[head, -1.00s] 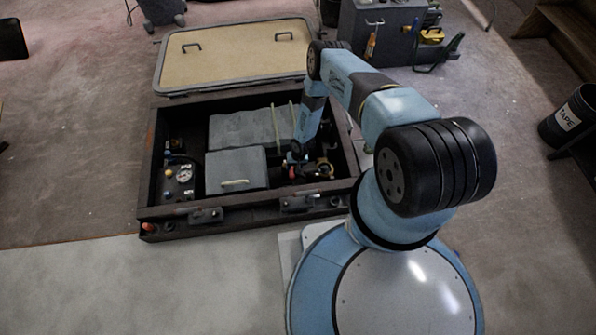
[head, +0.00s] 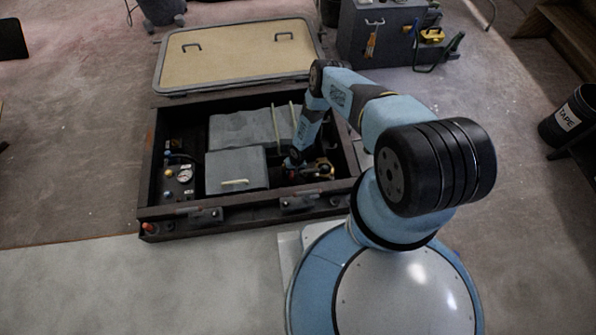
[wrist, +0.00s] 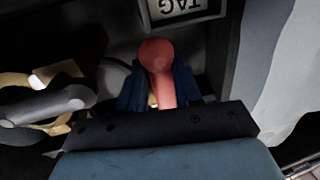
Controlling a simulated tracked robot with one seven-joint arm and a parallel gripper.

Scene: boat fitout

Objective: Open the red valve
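The red valve handle (wrist: 157,70) is a short lever with a rounded end, upright in the middle of the wrist view. My gripper (wrist: 159,88) has its two dark blue fingers on either side of it. The right finger looks close against the handle; a sliver of yellow shows low down between the left finger and the handle. I cannot tell whether the fingers press on it. In the head view my gripper (head: 293,163) reaches down into the right part of the open bilge box, and my arm hides most of the valve.
Left of the handle are brass fittings (wrist: 50,110) with a grey lever (wrist: 45,105). A TAG plate (wrist: 183,8) sits just beyond. The dark box frame (head: 250,208) surrounds grey blocks (head: 237,170) and a gauge panel (head: 180,180). The tan hatch lid (head: 238,55) lies behind.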

